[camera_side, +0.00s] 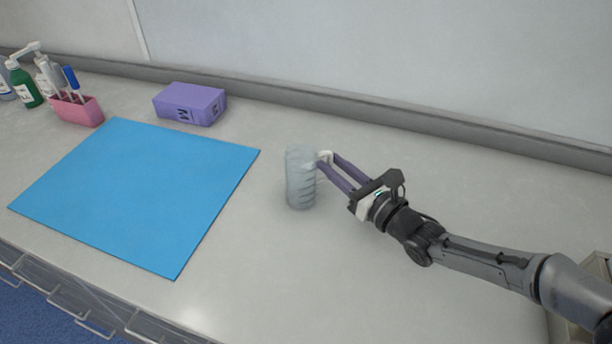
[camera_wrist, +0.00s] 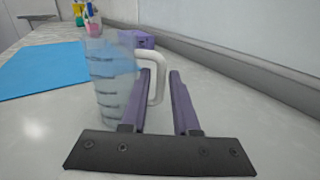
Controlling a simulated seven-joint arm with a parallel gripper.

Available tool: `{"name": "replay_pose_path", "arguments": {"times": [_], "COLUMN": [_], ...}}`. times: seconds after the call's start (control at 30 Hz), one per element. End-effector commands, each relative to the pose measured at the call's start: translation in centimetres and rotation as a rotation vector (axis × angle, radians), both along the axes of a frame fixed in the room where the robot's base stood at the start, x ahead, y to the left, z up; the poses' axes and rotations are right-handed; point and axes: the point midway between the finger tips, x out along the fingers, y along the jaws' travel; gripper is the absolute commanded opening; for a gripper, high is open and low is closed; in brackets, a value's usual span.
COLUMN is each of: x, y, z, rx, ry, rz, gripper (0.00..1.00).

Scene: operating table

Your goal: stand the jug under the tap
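The clear, ribbed jug (camera_side: 300,180) stands upright on the grey counter, right of the blue mat. Its white handle (camera_wrist: 162,72) points toward my gripper. My gripper (camera_side: 327,161) reaches in from the right at handle height. In the wrist view its two purple fingers (camera_wrist: 160,72) are apart, with the handle between them and a gap showing beside the right finger. The jug's body (camera_wrist: 112,85) is just left of the fingers. No tap shows in either view.
A blue mat (camera_side: 140,190) lies flat at left. A purple box (camera_side: 190,103) stands behind it near the wall. A pink holder with tools (camera_side: 78,110) and a green bottle (camera_side: 25,88) are at the far left. The counter in front of the jug is clear.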

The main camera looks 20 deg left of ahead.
Motion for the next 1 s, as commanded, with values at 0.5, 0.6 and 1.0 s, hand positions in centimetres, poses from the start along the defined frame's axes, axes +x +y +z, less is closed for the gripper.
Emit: {"name": "replay_pose_path", "arguments": {"times": [0.5, 0.6, 1.0], "x": [1.0, 1.0, 1.0], "y": [1.4, 1.4, 1.4], "z": [0.0, 0.0, 0.0], "rx": [0.0, 0.0, 0.0], "ry": [0.0, 0.0, 0.0], "rz": [-0.001, -0.001, -0.001], "gripper": [0.29, 0.13, 0.0]}}
